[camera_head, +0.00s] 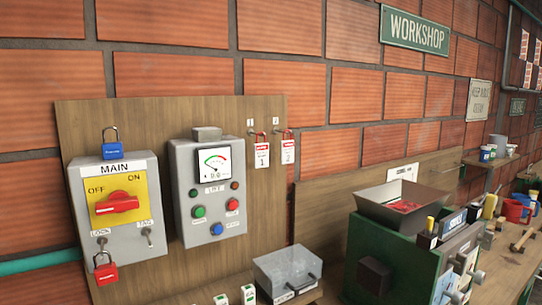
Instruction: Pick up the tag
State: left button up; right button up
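Two white tags with red tops hang from hooks on the wooden board: the left tag (262,155) carries a "1", and the right tag (288,151) hangs beside it. To their left is the grey MAIN switch box (130,243), with a red rotary handle (117,203) on a yellow plate marked OFF and ON. A small peg under the word TAG (148,236) on that box has no tag on it. Neither of my grippers is in view.
A blue padlock (112,144) sits atop the MAIN box; a red padlock (105,270) hangs at its LOCK peg. A grey panel (203,165) has a gauge and buttons. Below stand a grey lidded box (285,267) and a green machine (410,262) with an open hopper (385,222).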

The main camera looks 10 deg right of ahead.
aim_at(286, 150)
jog(key=i+z, duration=0.3)
jog(key=i, duration=0.75)
